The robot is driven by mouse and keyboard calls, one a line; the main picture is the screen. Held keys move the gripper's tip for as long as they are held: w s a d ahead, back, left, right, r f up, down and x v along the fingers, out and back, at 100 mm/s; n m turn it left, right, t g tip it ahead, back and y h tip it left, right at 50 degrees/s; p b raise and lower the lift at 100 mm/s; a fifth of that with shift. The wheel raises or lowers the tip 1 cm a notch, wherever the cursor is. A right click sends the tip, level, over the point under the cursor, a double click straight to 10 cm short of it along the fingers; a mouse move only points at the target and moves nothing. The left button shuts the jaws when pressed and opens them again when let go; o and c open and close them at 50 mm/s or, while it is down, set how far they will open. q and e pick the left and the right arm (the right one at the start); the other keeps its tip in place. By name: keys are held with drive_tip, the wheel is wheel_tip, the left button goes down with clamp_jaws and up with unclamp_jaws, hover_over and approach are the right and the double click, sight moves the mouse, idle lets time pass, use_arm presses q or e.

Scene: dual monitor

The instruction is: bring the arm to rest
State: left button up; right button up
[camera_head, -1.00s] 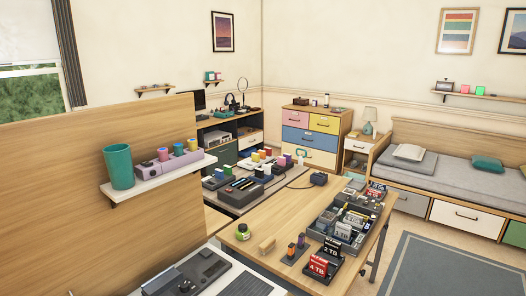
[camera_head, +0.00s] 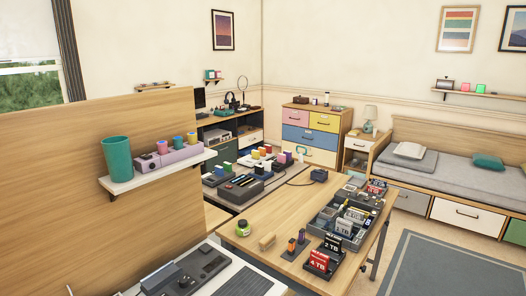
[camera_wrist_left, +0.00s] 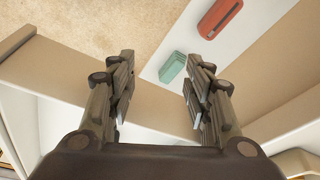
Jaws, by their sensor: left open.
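My left gripper (camera_wrist_left: 160,62) shows in the left wrist view with its two dark fingers spread wide and nothing held between them. Past the fingertips, a small teal block (camera_wrist_left: 173,67) lies near the right finger, apart from it as far as I can tell. A red oblong object (camera_wrist_left: 220,17) lies beyond it on the same pale surface (camera_wrist_left: 190,40). Neither gripper shows in the head view. My right gripper is in no view.
A wooden table (camera_head: 235,235) carries black trays and blocks marked TB. A wooden partition (camera_head: 60,170) holds a white shelf (camera_head: 160,173) with a teal cup (camera_head: 116,158). A white desk (camera_head: 250,278) with dark devices is at the bottom. Floor near the grey rug (camera_head: 450,270) is clear.

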use_arm(q)
drive_tip(key=s+a+f+g+b, duration=0.15)
drive_tip(key=s+f, duration=0.25)
drive_tip(key=f, duration=0.8)
drive_tip(key=s+d+f+b, duration=0.1)
drive_tip(key=s+f+b, duration=0.15)
drive_tip(key=f, duration=0.95)
drive_tip(key=s+a+f+b, duration=0.2)
drive_tip(key=s+a+f, duration=0.1)
drive_tip(key=s+f, duration=0.9)
drive_tip(key=shift+s+b, duration=0.3)
drive_tip(key=shift+s, duration=0.5)
drive_tip(key=shift+g, duration=0.25)
